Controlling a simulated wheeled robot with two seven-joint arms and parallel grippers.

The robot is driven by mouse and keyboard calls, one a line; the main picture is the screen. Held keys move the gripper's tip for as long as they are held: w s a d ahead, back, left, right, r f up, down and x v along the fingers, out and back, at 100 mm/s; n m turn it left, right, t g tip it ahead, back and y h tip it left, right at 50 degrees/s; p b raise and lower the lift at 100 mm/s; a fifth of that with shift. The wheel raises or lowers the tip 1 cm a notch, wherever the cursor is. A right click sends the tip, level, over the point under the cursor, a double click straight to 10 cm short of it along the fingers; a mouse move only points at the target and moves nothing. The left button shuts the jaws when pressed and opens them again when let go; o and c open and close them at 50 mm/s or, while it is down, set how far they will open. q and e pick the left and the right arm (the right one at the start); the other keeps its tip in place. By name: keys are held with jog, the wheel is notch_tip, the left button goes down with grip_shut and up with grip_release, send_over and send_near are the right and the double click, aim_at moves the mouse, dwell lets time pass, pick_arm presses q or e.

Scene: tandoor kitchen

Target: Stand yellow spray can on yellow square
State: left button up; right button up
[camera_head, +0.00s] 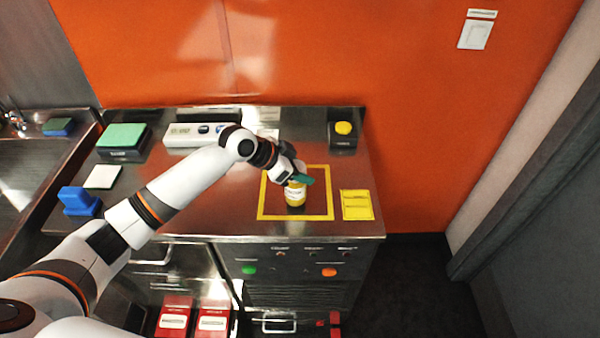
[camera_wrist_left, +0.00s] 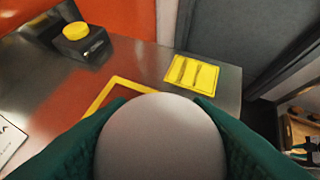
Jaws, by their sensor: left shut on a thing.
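The yellow spray can (camera_head: 296,194) is upright inside the yellow square (camera_head: 262,197) outlined on the steel counter. My left gripper (camera_head: 300,179) is at its upper part, with green fingers shut on it. In the left wrist view, a pale rounded top (camera_wrist_left: 160,140) fills the space between the two green fingers (camera_wrist_left: 160,130). Part of the yellow square (camera_wrist_left: 103,97) shows beyond it. I cannot tell whether the can's base touches the counter. My right gripper is not in view.
A yellow card (camera_head: 357,205) lies right of the square. A black box with a yellow button (camera_head: 343,129) stands at the back right. A white device (camera_head: 200,134), green-topped block (camera_head: 123,138) and blue object (camera_head: 78,201) are to the left. A sink is far left.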

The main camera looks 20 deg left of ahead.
pick_arm(q)
jog(key=shift+f, duration=0.85)
jog(key=o, duration=1.1)
jog(key=shift+f, duration=0.15)
jog(key=b+v, duration=0.2)
jog(key=v, duration=1)
